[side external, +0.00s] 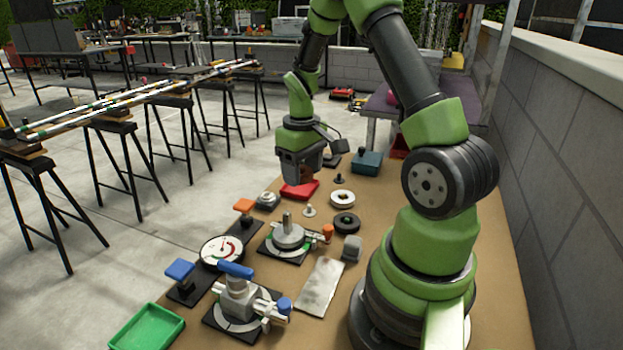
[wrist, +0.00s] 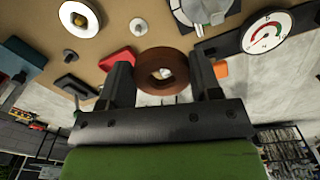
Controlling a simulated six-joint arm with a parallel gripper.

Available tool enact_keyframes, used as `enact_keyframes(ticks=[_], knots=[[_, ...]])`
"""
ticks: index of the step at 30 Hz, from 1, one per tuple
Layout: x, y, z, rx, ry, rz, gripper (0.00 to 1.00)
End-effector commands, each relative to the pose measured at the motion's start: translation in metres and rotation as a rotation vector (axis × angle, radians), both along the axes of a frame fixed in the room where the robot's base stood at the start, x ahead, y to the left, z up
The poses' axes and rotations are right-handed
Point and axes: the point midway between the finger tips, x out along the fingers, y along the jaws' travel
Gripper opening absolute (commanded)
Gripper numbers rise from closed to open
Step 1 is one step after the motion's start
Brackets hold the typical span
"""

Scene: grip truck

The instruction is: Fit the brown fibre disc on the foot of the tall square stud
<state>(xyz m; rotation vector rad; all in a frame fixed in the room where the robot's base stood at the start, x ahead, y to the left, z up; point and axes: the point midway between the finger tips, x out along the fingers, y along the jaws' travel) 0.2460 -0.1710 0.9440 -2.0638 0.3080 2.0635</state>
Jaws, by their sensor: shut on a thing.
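My gripper (side external: 302,176) hangs over the far part of the bench, above a red tray. The disc is off the bench. In the side view I cannot make the disc out clearly. The tall stud (side external: 287,221) stands upright on a round grey fixture (side external: 289,238) with an orange-ended clamp, nearer the camera than my gripper. Its square shape is too small to confirm. The fixture shows partly at the top of the wrist view (wrist: 204,9).
The red tray (side external: 299,190) lies below my gripper. White (side external: 342,198) and black (side external: 347,222) rings and a small knob (side external: 309,211) lie nearby. A dial gauge (side external: 221,252), a blue-handled fixture (side external: 238,296) and a green tray (side external: 147,328) are nearer the camera.

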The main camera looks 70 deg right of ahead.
Motion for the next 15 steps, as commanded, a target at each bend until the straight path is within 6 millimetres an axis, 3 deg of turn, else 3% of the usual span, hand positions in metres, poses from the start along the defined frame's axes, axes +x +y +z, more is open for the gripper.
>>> enact_keyframes(ticks=[3,6,10,15], knots=[[-0.001,0.036,0.013,-0.002,-0.001,0.182,0.35],[-0.004,0.056,0.019,-0.003,-0.001,0.289,0.35],[-0.007,0.066,0.018,-0.003,0.0,0.348,0.35],[-0.007,0.067,0.003,0.0,0.004,0.347,0.35]])
